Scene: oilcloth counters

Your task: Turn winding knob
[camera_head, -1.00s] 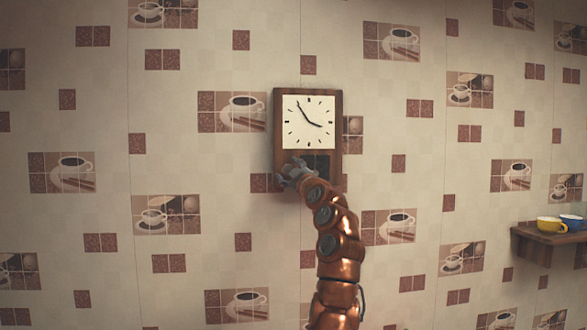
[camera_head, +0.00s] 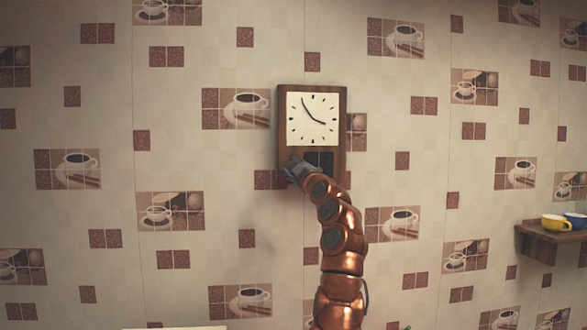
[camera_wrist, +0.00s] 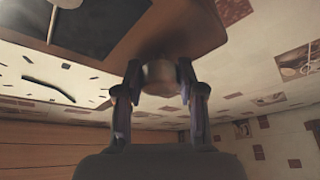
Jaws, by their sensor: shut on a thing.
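The wooden wall clock (camera_head: 282,120) hangs on the wall, with a white square face (camera_head: 313,119) and a dark panel below it. My gripper (camera_head: 290,167) is at the clock's lower left part in the head view, where my arm and gripper hide the winding knob. In the wrist view a pale rounded knob (camera_wrist: 160,76) sits between the two fingers of my gripper (camera_wrist: 159,88), against the brown clock case (camera_wrist: 190,30). The fingers are shut on it from both sides.
A wooden shelf (camera_head: 545,241) on the right wall holds a yellow cup (camera_head: 555,223) and a blue cup (camera_head: 575,220). The tiled wall around the clock is otherwise flat and free. A pale edge (camera_head: 175,328) shows at the bottom.

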